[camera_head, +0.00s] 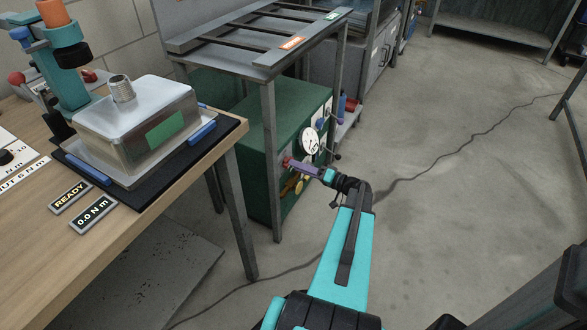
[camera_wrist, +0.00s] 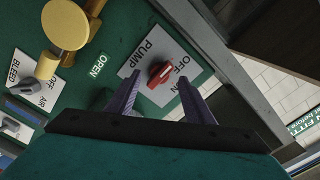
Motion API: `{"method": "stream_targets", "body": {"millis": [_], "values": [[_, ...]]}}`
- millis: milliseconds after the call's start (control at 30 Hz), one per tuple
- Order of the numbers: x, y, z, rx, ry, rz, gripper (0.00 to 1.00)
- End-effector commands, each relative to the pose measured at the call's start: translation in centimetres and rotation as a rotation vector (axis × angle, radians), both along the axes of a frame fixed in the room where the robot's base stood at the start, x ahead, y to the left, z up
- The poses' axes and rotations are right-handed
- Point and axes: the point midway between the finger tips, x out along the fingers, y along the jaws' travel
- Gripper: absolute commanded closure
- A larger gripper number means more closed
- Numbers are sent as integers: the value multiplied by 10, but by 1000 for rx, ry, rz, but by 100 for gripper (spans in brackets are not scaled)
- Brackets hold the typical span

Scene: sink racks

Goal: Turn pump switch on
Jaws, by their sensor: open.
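The pump switch is a red knob with a pale mark (camera_wrist: 161,75) on a white plate (camera_wrist: 150,52) lettered PUMP and OFF; another word is partly covered. The plate is on a green cabinet front (camera_wrist: 118,22). The knob's exact setting cannot be told. My gripper (camera_wrist: 160,80) is open, with its purple fingers apart on either side of the knob in the wrist view. Contact cannot be told. In the head view my gripper (camera_head: 300,167) reaches the front of the green cabinet (camera_head: 262,130) under the rack table, and its fingers partly hide the switch there.
A yellow knob (camera_wrist: 66,24), an OPEN label (camera_wrist: 96,65) and a BLEED plate (camera_wrist: 30,82) sit beside the switch. A round gauge (camera_head: 310,141) is just above my gripper. A grey table leg (camera_head: 272,170) stands close left. The floor (camera_head: 460,200) at right is mostly clear.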

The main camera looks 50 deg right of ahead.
Motion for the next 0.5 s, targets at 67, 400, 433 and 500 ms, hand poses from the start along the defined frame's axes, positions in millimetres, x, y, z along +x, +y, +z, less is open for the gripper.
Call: {"method": "stream_targets", "body": {"millis": [67,400,433,500], "values": [[8,2,-1,0,0,1,52],[19,4,0,0,1,-1,52],[19,4,0,0,1,-1,52],[18,4,0,0,1,-1,52]]}}
